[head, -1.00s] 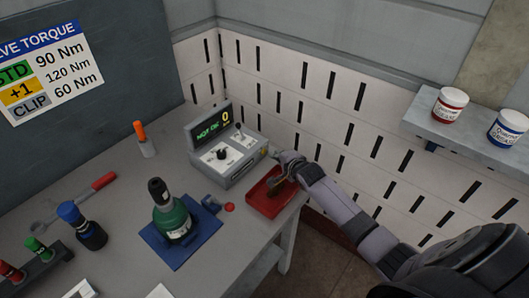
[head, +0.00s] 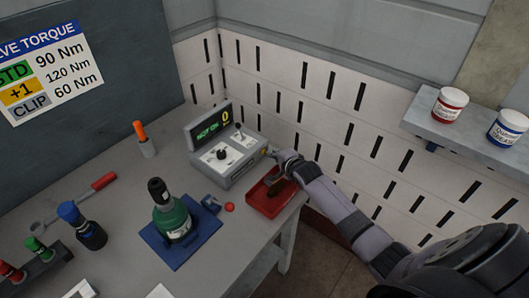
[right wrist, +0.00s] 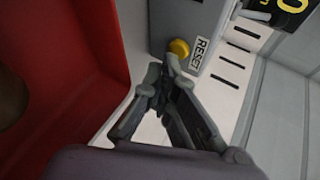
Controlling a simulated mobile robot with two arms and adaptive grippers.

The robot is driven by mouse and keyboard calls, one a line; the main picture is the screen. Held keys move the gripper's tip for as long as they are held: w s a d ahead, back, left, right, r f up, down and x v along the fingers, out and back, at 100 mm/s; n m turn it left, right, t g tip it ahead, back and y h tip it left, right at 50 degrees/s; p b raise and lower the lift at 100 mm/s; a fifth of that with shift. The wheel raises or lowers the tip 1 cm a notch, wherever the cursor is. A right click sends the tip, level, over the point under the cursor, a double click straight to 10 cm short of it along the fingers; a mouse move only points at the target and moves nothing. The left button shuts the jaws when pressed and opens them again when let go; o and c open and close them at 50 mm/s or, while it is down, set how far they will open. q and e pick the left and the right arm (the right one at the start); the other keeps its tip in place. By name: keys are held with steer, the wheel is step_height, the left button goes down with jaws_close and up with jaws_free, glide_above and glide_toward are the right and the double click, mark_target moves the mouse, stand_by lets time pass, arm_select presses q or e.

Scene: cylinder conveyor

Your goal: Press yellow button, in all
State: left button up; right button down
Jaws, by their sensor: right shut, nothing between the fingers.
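The yellow button (right wrist: 179,47) is a small round knob beside a white RESET label (right wrist: 200,55) on the side of the grey tester box in the right wrist view. The tester (head: 228,162) stands at the back of the table, with a dial and a screen (head: 211,127) showing green text and a yellow 0. My right gripper (right wrist: 169,64) is shut and empty, its tips right at the button's near edge. I cannot tell whether they touch it. In the head view the right gripper (head: 270,154) is at the tester's right end, above the red tray. My left gripper is not in view.
The red tray (head: 264,206) lies just below my right gripper. A perforated wall (head: 290,100) closes off the back. A shelf (head: 440,132) with two tubs is at right.

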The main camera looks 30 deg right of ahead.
steer(key=shift+w+a, duration=0.2)
steer(key=shift+w, duration=0.2)
steer(key=shift+s, duration=0.1)
stand_by(0.5)
steer(key=shift+s+d+r+p, duration=0.1)
steer(key=shift+s+d+p, duration=0.05)
steer(key=shift+s+p, duration=0.2)
steer(key=shift+s+d, duration=0.15)
steer(key=shift+s, duration=0.2)
steer(key=shift+p, duration=0.3)
